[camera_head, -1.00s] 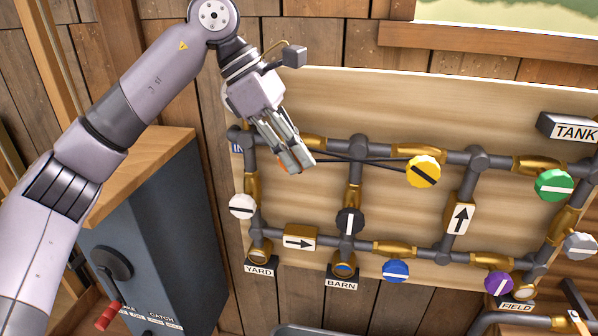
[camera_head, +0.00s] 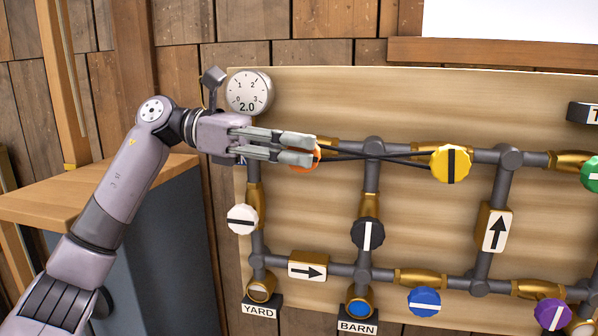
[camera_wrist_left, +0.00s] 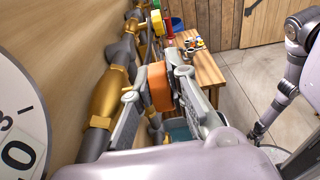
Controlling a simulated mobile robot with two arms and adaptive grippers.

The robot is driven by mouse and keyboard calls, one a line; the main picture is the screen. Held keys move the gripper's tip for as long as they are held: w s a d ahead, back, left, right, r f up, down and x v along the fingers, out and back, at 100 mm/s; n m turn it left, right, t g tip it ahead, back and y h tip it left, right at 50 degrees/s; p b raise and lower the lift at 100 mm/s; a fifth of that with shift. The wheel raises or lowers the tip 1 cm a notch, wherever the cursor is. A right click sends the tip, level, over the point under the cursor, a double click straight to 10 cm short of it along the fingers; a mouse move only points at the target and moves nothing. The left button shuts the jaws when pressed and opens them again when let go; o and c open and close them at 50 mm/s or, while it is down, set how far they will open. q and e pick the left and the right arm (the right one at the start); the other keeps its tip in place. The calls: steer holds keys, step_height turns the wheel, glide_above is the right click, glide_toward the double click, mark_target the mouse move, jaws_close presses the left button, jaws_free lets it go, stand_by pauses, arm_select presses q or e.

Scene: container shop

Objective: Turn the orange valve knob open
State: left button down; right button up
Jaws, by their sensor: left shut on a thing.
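The orange valve knob (camera_head: 306,163) sits on the upper pipe at the board's left, mostly hidden behind my gripper. My left gripper (camera_head: 314,150) is shut on it, fingers pointing right. In the left wrist view the orange knob (camera_wrist_left: 160,87) shows between the two fingers (camera_wrist_left: 155,100). Its marking is hidden, so I cannot read its position. Two crossing dark lines (camera_head: 372,156) run from it to a yellow knob (camera_head: 451,165), whose dark bar stands upright. In the wrist view an arm, probably my right one, shows at the right; its gripper is too small to read.
A round gauge (camera_head: 248,93) reading 2.0 hangs just above my left gripper. White (camera_head: 242,220), black (camera_head: 367,234), blue (camera_head: 424,302), purple (camera_head: 552,315) and green knobs sit on the pipes. A wooden-topped cabinet (camera_head: 90,195) stands at left. The space in front of the board's middle is free.

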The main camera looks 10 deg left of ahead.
arm_select(q)
steer(key=shift+a+h+b, duration=0.15)
steer(key=shift+h+b, duration=0.75)
steer(key=shift+b, duration=0.1)
steer(key=shift+r, duration=0.1)
steer(key=c, duration=1.6)
jaws_free()
steer(key=shift+o, duration=0.2)
step_height(320, 180, up, 10)
steer(key=shift+f, duration=0.1)
